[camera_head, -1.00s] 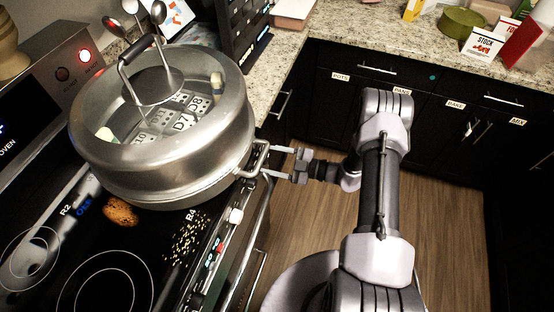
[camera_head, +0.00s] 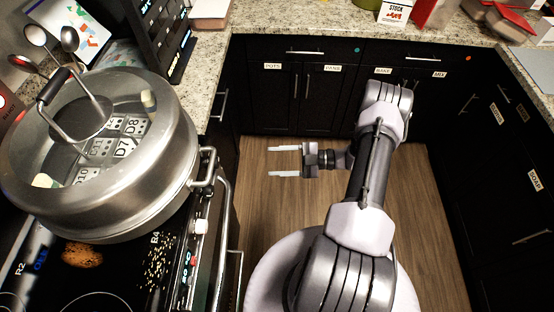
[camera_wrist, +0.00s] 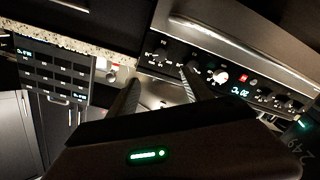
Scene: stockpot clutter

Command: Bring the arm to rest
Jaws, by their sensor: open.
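My gripper (camera_head: 285,161) is open and empty in the head view. It hangs over the wooden floor, to the right of the stove and clear of it, with its two pale fingers pointing left. The stockpot (camera_head: 150,185) stands on the stove at the left, with its lid and long handle on top and a side handle (camera_head: 205,168) facing my gripper. In the wrist view the two dark fingers (camera_wrist: 160,92) are spread apart with nothing between them.
The stove (camera_head: 130,275) has spilled grains and a brown item on its top. A towel rail (camera_head: 228,220) sticks out from its front. Dark cabinets (camera_head: 300,100) line the back and right. The wooden floor (camera_head: 290,205) around my gripper is free.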

